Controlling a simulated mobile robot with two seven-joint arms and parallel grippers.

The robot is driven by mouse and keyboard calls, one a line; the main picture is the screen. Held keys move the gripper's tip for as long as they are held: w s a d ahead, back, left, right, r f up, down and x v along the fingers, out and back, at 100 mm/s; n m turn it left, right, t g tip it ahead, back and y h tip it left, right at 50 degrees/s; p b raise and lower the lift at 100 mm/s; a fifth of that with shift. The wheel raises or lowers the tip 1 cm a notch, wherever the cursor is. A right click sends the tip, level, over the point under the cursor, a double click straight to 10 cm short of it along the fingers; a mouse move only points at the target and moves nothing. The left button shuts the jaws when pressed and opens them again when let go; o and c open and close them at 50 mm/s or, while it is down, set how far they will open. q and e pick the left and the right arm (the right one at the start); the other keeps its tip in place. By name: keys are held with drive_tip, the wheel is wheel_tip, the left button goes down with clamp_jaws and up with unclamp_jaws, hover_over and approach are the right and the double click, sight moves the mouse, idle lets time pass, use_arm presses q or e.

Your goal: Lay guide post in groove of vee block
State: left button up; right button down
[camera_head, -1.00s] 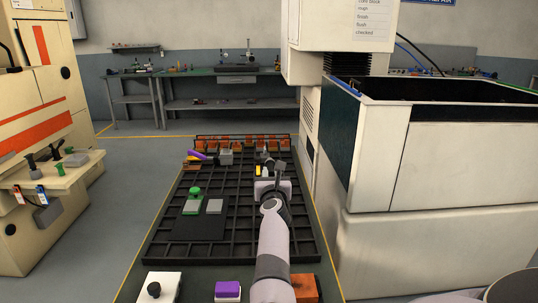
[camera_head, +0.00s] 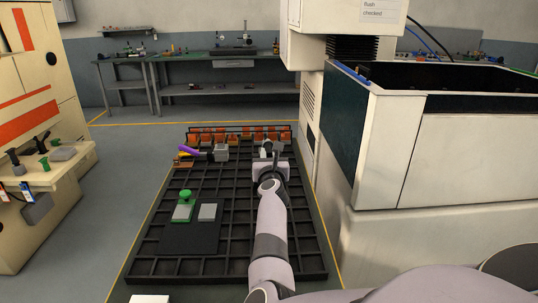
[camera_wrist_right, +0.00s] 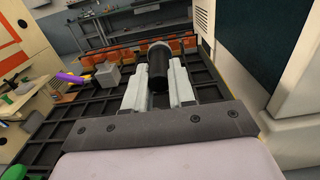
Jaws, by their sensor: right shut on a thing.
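A dark cylinder with a grey end, apparently the guide post (camera_wrist_right: 157,66), stands between the fingers of my right gripper (camera_wrist_right: 157,85) in the wrist view. The fingers are shut on it. In the head view my right gripper (camera_head: 267,152) is over the far right part of the black gridded tray, and the post is mostly hidden. A grey block (camera_head: 221,152), perhaps the vee block, sits left of the gripper, apart from it; it also shows in the wrist view (camera_wrist_right: 107,76). Its groove cannot be made out. My left gripper is not in view.
The black tray (camera_head: 150,268) has a row of orange blocks (camera_head: 233,140) along its far edge. A purple cylinder (camera_head: 190,151) lies left of the grey block. A green-knobbed piece (camera_head: 184,206) and a grey plate (camera_head: 207,212) sit nearer. A white machine (camera_head: 450,160) stands close at right.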

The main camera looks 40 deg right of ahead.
drive_tip(key=shift+s+f, duration=0.1)
drive_tip(key=shift+f, duration=0.15)
drive_tip(key=shift+f+b, duration=2)
drive_tip(key=shift+f, duration=0.05)
drive_tip(key=shift+f, duration=0.3)
drive_tip(key=c, duration=0.9)
unclamp_jaws()
drive_tip(key=shift+o, duration=0.6)
drive_tip(key=shift+a, duration=0.1)
drive_tip(key=o, duration=0.6)
drive_tip(key=shift+f, duration=0.15)
drive_tip(key=shift+c, duration=0.2)
